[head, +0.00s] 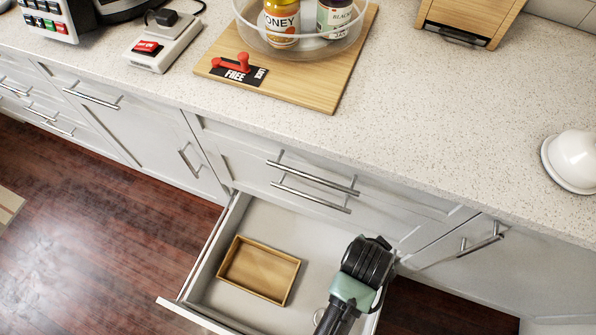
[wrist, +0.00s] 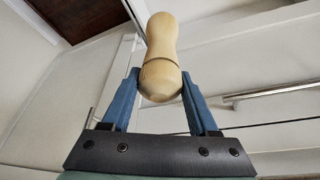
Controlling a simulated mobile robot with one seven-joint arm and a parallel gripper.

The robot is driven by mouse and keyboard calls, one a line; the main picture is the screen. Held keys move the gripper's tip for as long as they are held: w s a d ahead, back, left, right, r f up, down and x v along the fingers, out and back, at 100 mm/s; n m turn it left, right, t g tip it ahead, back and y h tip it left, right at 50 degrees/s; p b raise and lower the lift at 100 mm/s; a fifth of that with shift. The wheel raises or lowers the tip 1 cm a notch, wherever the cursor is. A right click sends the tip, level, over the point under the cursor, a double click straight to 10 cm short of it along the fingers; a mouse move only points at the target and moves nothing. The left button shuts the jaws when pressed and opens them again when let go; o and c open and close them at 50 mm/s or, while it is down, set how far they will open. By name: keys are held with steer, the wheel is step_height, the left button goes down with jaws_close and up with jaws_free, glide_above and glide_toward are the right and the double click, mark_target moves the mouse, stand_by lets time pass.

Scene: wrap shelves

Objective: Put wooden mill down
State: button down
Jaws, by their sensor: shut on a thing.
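The wooden mill (wrist: 162,55) is pale and rounded with a narrow waist, and shows in the wrist view between the two blue fingers. My gripper (wrist: 160,88) is shut on it near its rounded near end. In the head view my gripper (head: 370,262) is over the right part of an open drawer, and the mill is hidden there behind the gripper and arm. The open drawer (head: 222,250) has a pale floor. I cannot tell whether the mill touches the drawer floor.
A shallow wooden box (head: 258,270) lies in the drawer, left of my gripper. The counter edge and drawer handles (head: 315,180) are just behind. On the counter are a wooden board (head: 330,85) with a clear bin (head: 305,40) of jars, and a white dome (head: 575,160).

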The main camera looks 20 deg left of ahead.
steer(key=s+d+f+m+b, duration=0.1)
steer(key=d+f+m+b, duration=0.1)
steer(key=f+b, duration=0.9)
steer(key=s+d+f+m+h+b, duration=0.1)
steer(key=d+f+b, duration=0.2)
steer(key=f+b, duration=0.9)
step_height(320, 180, down, 7)
steer(key=shift+s+m+g, duration=0.15)
steer(key=shift+m+g, duration=0.15)
steer(key=shift+m, duration=0.1)
step_height(320, 180, down, 10)
steer(key=b, duration=0.5)
steer(key=shift+b, duration=0.3)
steer(key=shift+f, duration=0.1)
steer(key=shift+c, duration=0.8)
jaws_free()
